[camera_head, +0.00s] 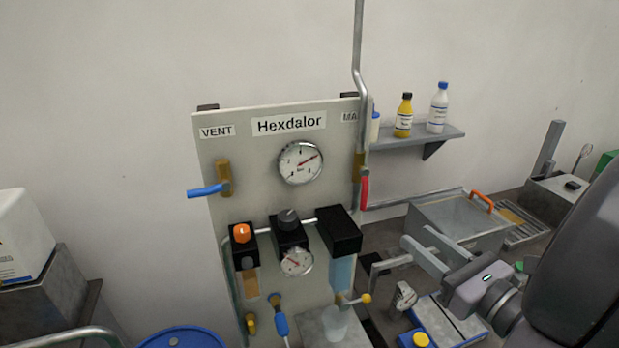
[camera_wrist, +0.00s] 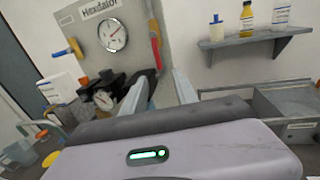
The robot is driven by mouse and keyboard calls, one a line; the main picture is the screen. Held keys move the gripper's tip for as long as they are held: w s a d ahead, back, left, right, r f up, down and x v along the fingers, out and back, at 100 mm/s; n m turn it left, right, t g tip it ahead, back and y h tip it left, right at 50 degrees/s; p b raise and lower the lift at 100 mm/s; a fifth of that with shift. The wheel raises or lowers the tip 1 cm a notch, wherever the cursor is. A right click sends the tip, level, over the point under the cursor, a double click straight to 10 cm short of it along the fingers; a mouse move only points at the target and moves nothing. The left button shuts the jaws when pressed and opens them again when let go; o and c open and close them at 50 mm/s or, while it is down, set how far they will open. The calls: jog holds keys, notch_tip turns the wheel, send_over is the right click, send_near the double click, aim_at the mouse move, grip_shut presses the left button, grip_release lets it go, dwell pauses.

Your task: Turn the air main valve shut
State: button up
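The main valve's red lever (camera_head: 365,192) is at the right edge of the Hexdalor panel (camera_head: 245,160), below a partly hidden label starting "MA". The lever hangs down, roughly in line with the vertical pipe, below a brass body (camera_head: 359,166). In the wrist view the red lever (camera_wrist: 156,53) shows above and beyond my fingers, near the middle. My gripper (camera_head: 414,238) is right of and below the lever in the head view, apart from it. Its two fingers are spread with nothing between them; the gripper also shows in the wrist view (camera_wrist: 160,86).
A blue vent lever (camera_head: 207,190) sticks out level at the panel's left. Regulators and gauges sit low on the panel. A shelf with bottles (camera_head: 415,137) is right of the pipe. A metal box (camera_head: 460,220) with an orange handle stands on the bench behind my gripper.

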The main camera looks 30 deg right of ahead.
aim_at(366, 200)
jog(key=w, duration=1.6)
jog(key=shift+w+p, duration=0.2)
jog(key=shift+p, duration=0.2)
jog(key=shift+c, duration=0.2)
grip_shut()
